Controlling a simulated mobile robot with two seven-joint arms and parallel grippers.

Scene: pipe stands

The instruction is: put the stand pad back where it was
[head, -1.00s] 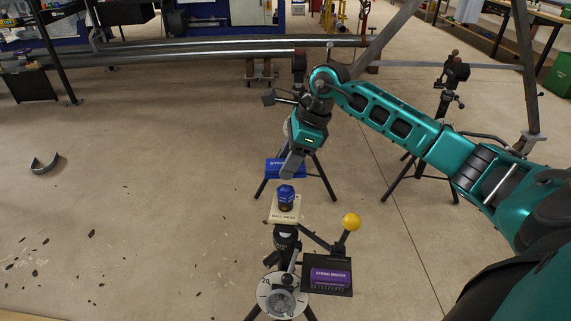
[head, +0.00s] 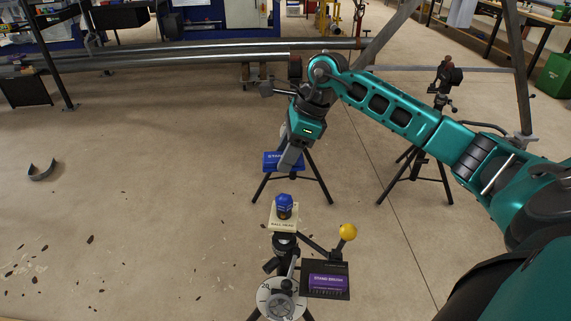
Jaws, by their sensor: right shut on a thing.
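The stand pad (head: 270,161) is a blue block with a white "STAND" label, partly covered by the gripper finger. My right gripper (head: 290,160) comes in from the right, points down and is shut on the stand pad. The pad shows in front of the far tripod stand (head: 319,182); whether it touches that stand cannot be told. My left gripper is not in view.
A nearer stand holds a beige plate (head: 284,223) with a blue-capped piece (head: 284,206), a yellow knob (head: 348,232), a purple stand brush (head: 328,282) and a dial (head: 279,302). Another tripod (head: 417,166) stands right. Steel pipes (head: 180,57) lie behind.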

